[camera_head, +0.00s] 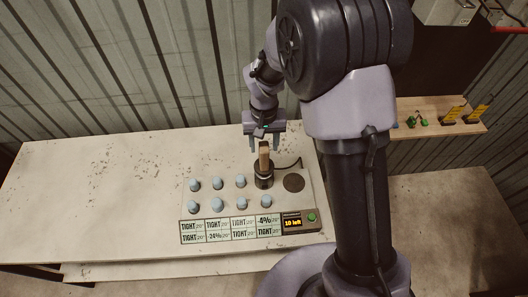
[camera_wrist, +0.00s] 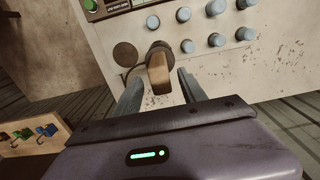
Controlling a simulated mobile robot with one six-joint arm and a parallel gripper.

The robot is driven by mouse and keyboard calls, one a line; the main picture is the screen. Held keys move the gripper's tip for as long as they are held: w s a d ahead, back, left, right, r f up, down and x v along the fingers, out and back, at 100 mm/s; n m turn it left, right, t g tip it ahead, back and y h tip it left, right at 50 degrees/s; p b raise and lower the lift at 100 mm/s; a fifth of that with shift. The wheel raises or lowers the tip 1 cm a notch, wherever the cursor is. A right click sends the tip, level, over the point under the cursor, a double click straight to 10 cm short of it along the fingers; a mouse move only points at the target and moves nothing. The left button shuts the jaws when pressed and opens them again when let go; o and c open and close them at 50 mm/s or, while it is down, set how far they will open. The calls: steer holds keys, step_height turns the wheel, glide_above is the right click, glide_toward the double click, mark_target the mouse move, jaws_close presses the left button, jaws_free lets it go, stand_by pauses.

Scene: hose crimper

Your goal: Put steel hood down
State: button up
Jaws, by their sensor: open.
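A dark round piece with an upright wooden handle (camera_head: 264,157) stands on the bench behind the panel; I cannot tell for sure that it is the steel hood. My gripper (camera_head: 266,146) is open and empty, just above and behind this handle. In the wrist view the wooden handle (camera_wrist: 158,74) shows between the two fingers, with a gap on each side. A flat dark disc (camera_head: 294,183) lies to its right. Whatever is under the dark piece is hidden.
Several pale blue caps (camera_head: 218,205) stand in two rows on the bench (camera_head: 90,190). In front is a label panel (camera_head: 230,229) with TIGHT readings, and a box (camera_head: 299,222) showing "10 left" with a green button. A wooden shelf (camera_head: 440,130) holds small parts. The bench's left side is clear.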

step_height(320, 180, up, 7)
steer(key=shift+s+d+r+p, duration=0.15)
steer(key=shift+p, duration=0.15)
steer(key=s+d+r+m+t+y, duration=0.1)
steer(key=s+r, duration=0.2)
steer(key=r, duration=0.2)
steer(key=s+d+r+m+t, duration=0.1)
steer(key=s+d+r, duration=0.1)
steer(key=r, duration=0.3)
steer(key=s+d+r+m+t+y, duration=0.15)
steer(key=s+r+t, duration=0.4)
steer(key=s, duration=1.05)
step_height(320, 180, down, 15)
steer(key=g+b, duration=0.1)
steer(key=b, duration=1.5)
steer(key=shift+d+m+g+b, duration=0.35)
steer(key=shift+d+m+b, duration=0.05)
steer(key=shift+m, duration=0.05)
steer(key=shift+h, duration=0.25)
